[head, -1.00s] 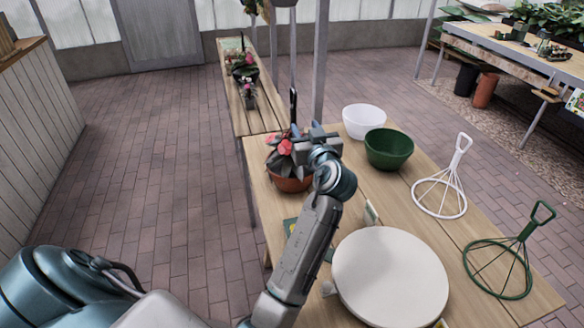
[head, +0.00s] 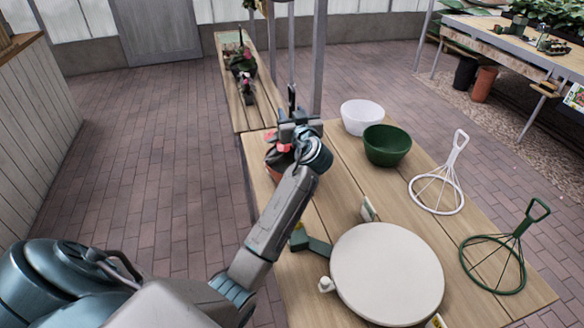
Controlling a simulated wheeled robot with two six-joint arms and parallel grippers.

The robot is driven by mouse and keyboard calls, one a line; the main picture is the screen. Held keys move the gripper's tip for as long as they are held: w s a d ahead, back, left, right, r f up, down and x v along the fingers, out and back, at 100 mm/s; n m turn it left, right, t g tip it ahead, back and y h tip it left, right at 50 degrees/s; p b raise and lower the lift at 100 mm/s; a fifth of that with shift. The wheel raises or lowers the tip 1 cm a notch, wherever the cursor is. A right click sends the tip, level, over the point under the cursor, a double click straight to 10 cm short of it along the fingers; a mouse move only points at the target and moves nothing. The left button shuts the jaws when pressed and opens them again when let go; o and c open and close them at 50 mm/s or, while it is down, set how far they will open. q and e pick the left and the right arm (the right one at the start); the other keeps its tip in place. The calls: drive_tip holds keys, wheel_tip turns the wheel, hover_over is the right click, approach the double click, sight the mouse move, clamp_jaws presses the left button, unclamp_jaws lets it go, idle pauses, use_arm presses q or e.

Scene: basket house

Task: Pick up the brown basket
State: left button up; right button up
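The only brown vessel on the near table is a reddish-brown pot-like basket (head: 273,172) with a red-flowered plant, at the table's left edge. My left arm and gripper cover most of it in the head view. My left gripper (head: 292,117) appears over the plant, its two prongs apart. I cannot tell whether it touches the plant or the basket. My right gripper is not in view.
A white bowl (head: 361,117) and a green bowl (head: 386,146) stand right of the gripper. A white wire hanger (head: 437,188), a green wire hanger (head: 494,262) and a round cream disc (head: 387,272) occupy the table's right and front. A bench (head: 255,118) stands behind.

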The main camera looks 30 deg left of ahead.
use_arm(q)
clamp_jaws()
idle(1.2)
drive_tip(key=shift+r, duration=0.1)
